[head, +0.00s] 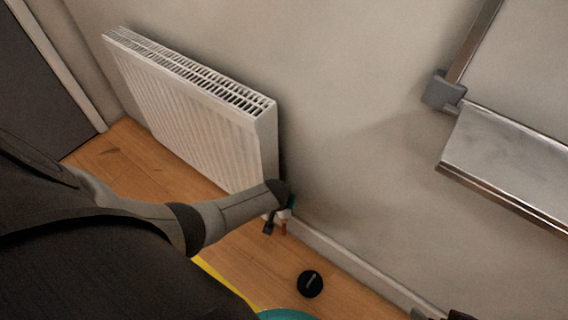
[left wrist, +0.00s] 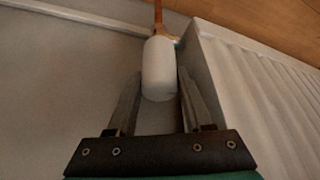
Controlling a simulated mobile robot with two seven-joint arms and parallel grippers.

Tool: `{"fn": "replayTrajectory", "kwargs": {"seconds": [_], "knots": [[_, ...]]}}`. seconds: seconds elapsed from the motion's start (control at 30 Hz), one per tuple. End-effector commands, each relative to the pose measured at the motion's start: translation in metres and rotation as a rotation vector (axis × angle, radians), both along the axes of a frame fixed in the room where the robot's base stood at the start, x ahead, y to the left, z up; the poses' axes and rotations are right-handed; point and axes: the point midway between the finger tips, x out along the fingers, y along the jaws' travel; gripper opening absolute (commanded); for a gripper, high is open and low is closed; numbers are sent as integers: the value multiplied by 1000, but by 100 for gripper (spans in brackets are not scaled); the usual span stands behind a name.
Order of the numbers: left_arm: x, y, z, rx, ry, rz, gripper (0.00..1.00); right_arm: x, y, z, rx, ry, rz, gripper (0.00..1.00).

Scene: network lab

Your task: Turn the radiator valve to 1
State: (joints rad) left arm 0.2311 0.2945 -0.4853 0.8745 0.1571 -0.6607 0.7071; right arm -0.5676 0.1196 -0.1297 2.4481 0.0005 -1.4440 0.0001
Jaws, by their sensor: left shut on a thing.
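The radiator valve is a white rounded cylinder (left wrist: 160,68) on a copper-coloured pipe, beside the radiator's end. In the left wrist view it sits between the two fingers of my left gripper (left wrist: 161,88), which is shut on its near end. No number or mark on the valve is readable. In the head view my left gripper (head: 277,217) is at the lower right corner of the white radiator (head: 180,105); my arm and gripper mostly hide the valve there. My right gripper cannot be made out clearly; only dark parts show at the bottom right edge.
A round black object (head: 311,283) lies on the wooden floor (head: 245,255) near the skirting. A metal-edged shelf or tray (head: 510,155) with a grey bracket (head: 441,91) is on the right. Wall is close behind the radiator.

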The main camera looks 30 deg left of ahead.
Motion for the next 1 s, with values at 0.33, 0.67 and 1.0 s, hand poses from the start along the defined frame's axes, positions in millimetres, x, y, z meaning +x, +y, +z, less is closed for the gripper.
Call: {"fn": "replayTrajectory", "kwargs": {"seconds": [0.33,0.67,1.0], "knots": [[0,-2,0,-5,-1,290,0,1,0,-17,-4,29,0,50],[0,0,0,-2,-1,347,0,1,0,-16,-4,27,-2,50],[0,0,0,-2,-1,344,63,1,0,-16,-4,27,-2,50]]}}
